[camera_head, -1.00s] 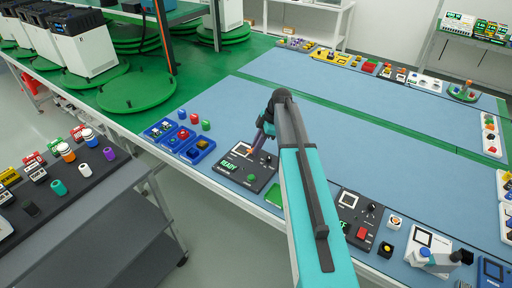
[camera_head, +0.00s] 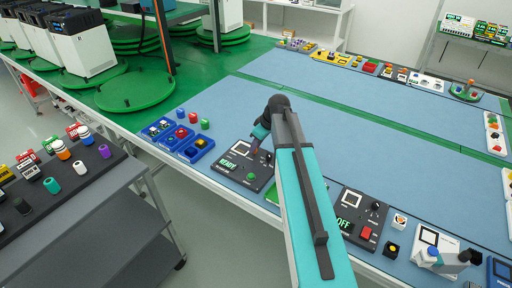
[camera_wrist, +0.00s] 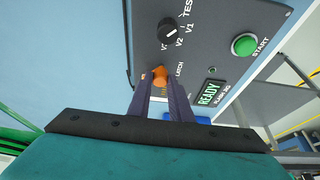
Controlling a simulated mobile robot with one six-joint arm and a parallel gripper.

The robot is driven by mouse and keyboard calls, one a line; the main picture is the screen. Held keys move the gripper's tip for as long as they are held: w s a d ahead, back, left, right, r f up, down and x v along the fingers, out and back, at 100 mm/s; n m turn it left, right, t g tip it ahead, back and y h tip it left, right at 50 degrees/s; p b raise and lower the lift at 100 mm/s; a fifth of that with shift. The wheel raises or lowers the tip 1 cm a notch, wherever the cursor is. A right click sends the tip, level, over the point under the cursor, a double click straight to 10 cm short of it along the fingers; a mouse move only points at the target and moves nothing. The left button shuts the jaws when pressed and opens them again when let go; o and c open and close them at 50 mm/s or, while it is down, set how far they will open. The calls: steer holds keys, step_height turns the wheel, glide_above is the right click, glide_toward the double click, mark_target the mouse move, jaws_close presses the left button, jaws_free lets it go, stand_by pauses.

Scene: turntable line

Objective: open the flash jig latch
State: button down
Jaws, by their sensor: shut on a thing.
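The flash jig is a dark panel (camera_head: 262,181) on the near edge of the blue bench; it also fills the upper middle of the wrist view (camera_wrist: 225,35). Its display (camera_wrist: 209,94) reads READY in green. An orange latch knob (camera_wrist: 160,71) sits beside the word LATCH. My gripper (camera_wrist: 161,80) is shut on this knob, one dark finger on each side, hiding part of it. A black rotary knob (camera_wrist: 167,30) and a green START button (camera_wrist: 244,45) are close by. In the head view my gripper (camera_head: 256,148) is over the jig, partly hidden by my arm.
Blue trays (camera_head: 181,138) with coloured parts stand left of the jig. A second dark panel (camera_head: 361,216) showing OFF is to the right. A dark cart (camera_head: 75,185) with small items stands at left. The bench middle (camera_head: 330,125) is clear.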

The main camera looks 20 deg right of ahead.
steer(key=m, duration=0.2)
steer(key=m+h, duration=0.1)
steer(key=m, duration=0.1)
steer(key=shift+s+a+m+t+h, duration=0.1)
steer(key=shift+a+m+t+h, duration=0.1)
steer(key=shift+m+t+h, duration=0.1)
steer(key=shift+a+m+h, duration=0.1)
steer(key=shift+m+h, duration=0.7)
steer(key=shift+m, duration=1.3)
steer(key=c, duration=1.6)
jaws_free()
steer(key=shift+r, duration=0.1)
steer(key=shift+b+v, duration=1)
steer(key=shift+v, duration=5.8)
steer(key=shift+a+r, duration=0.15)
